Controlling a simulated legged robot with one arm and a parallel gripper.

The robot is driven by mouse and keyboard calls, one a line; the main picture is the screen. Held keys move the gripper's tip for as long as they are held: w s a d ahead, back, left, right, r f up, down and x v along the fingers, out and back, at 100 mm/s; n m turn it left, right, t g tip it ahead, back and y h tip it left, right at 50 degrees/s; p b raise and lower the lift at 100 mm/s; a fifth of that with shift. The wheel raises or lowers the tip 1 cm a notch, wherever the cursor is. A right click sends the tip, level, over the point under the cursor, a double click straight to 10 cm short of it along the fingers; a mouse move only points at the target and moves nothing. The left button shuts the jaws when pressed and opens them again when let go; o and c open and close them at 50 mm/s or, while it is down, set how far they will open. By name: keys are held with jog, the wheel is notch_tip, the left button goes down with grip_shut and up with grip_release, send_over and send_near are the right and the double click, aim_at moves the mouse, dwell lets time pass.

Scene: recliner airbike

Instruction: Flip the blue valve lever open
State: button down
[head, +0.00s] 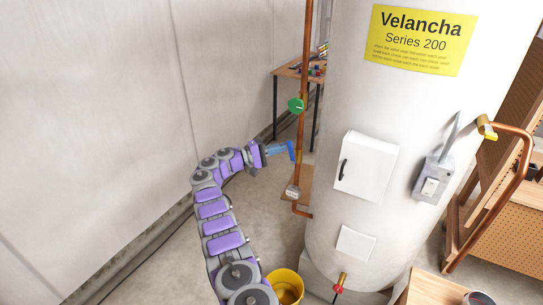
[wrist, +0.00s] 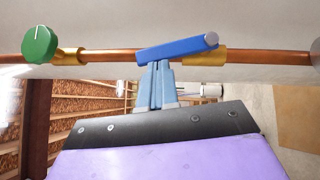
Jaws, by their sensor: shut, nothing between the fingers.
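The blue valve lever (head: 291,150) sits on a brass valve on the vertical copper pipe in the head view. In the wrist view the blue lever (wrist: 178,47) lies nearly along the pipe, slightly tilted, in front of the brass valve body (wrist: 205,56). My gripper (head: 284,148) reaches the lever from the left in the head view. In the wrist view my gripper (wrist: 158,64) is shut with nothing between its fingers. Its tips are at the lever's edge, apparently touching or very close; I cannot tell which.
A green round knob (head: 296,105) is on the same copper pipe (head: 306,60), above the lever. The white tank (head: 340,110) with a yellow label stands right of the pipe. A yellow bucket (head: 286,285) is on the floor. A wall (head: 110,110) runs along the left.

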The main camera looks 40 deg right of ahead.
jog(key=shift+s+d+r+m+t+y+p, duration=0.25)
jog(key=shift+s+r+m+t+y+p, duration=0.2)
jog(key=shift+m+y, duration=0.45)
jog(key=shift+s+d+r, duration=0.1)
jog(key=shift+s, duration=0.1)
